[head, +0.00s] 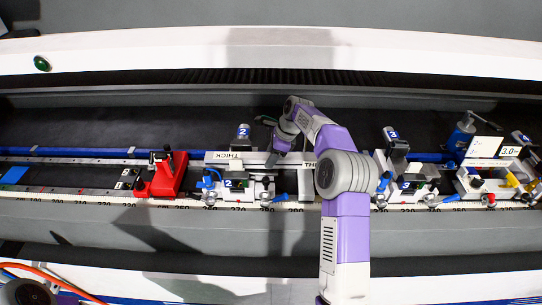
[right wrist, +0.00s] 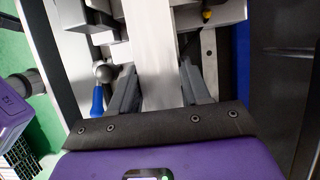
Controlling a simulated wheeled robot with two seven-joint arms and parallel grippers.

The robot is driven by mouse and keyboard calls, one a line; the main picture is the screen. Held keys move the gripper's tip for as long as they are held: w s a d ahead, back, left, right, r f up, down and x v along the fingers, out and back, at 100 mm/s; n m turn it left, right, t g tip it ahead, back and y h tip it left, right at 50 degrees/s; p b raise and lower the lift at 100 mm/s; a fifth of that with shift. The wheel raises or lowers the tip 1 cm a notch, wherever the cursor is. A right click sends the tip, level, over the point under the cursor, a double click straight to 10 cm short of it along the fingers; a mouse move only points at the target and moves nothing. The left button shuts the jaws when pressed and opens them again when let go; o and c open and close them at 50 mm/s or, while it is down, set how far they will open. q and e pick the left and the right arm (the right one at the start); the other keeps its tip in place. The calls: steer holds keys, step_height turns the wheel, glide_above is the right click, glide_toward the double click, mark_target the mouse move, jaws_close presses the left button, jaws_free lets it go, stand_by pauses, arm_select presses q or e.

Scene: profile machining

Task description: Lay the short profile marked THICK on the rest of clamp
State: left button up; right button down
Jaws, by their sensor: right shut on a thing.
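The short pale grey profile (head: 255,156) carries a THICK label near its left end and lies lengthwise over the back of clamp 2 (head: 236,188). I cannot tell whether its underside touches the clamp's rest. In the right wrist view the two grey fingers (right wrist: 160,92) flank the profile (right wrist: 153,50), which runs away from the gripper toward the clamp parts at the top. My left gripper is not in view.
A red stop block (head: 167,176) stands left of clamp 2. Clamp 3 (head: 400,180) and another clamp (head: 490,180) stand to the right, near a white 3.0 display (head: 487,148). A numbered scale runs along the front. My right forearm covers the space between clamps 2 and 3.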

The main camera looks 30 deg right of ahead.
steer(key=shift+f, duration=0.5)
steer(key=shift+c, duration=2.2)
jaws_free()
steer(key=p+v, duration=0.1)
steer(key=v, duration=0.6)
steer(key=shift+s+d+r, duration=0.1)
steer(key=shift+r, duration=0.15)
